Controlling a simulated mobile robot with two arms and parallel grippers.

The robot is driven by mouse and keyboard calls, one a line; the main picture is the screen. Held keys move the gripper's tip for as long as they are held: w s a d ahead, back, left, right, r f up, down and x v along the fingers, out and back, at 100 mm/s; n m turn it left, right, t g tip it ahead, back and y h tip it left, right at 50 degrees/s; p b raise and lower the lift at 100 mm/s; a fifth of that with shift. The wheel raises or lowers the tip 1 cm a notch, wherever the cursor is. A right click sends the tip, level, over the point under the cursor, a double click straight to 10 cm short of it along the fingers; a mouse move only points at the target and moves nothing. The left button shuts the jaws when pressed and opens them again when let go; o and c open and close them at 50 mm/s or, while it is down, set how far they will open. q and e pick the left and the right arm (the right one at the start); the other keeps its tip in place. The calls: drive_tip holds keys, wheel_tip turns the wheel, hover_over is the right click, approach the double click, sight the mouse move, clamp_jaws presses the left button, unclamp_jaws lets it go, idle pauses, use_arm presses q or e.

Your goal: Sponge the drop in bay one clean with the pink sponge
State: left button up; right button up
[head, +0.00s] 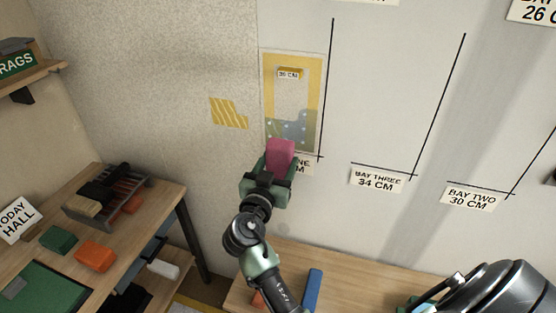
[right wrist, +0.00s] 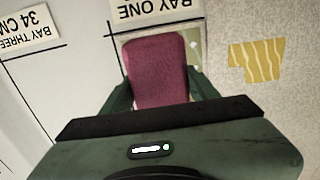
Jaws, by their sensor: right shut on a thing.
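The drop in bay one (head: 317,85) is a yellow-bordered strip on the wall with a pale middle. My right gripper (head: 279,165) is shut on the pink sponge (head: 280,152), in front of the drop's lower edge. The sponge also shows in the right wrist view (right wrist: 157,70), between the fingers and covering part of the drop. I cannot tell whether the sponge touches the wall. The bay one label (right wrist: 142,10) is partly hidden by the sponge and gripper in the head view. My left gripper is not in view.
A yellow striped scrap (head: 229,113) is on the wall left of the drop. Bays three (head: 377,179) and two (head: 470,198) are bare to the right. A bench (head: 240,292) with a blue item (head: 312,291) stands below. A cluttered side table (head: 150,200) stands at left.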

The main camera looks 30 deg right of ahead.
sight(291, 135)
drive_tip(key=shift+w+d+r+p, duration=0.1)
drive_tip(key=shift+w+d+p, duration=0.2)
drive_tip(key=shift+w+d, duration=0.15)
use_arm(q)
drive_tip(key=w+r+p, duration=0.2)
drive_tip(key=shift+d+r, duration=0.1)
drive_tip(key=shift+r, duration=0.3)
use_arm(e)
drive_tip(key=x, duration=0.5)
drive_tip(key=shift+w+d, duration=0.15)
drive_tip(key=shift+w, duration=0.05)
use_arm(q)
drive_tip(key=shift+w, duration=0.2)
use_arm(e)
drive_tip(key=shift+x, duration=1.25)
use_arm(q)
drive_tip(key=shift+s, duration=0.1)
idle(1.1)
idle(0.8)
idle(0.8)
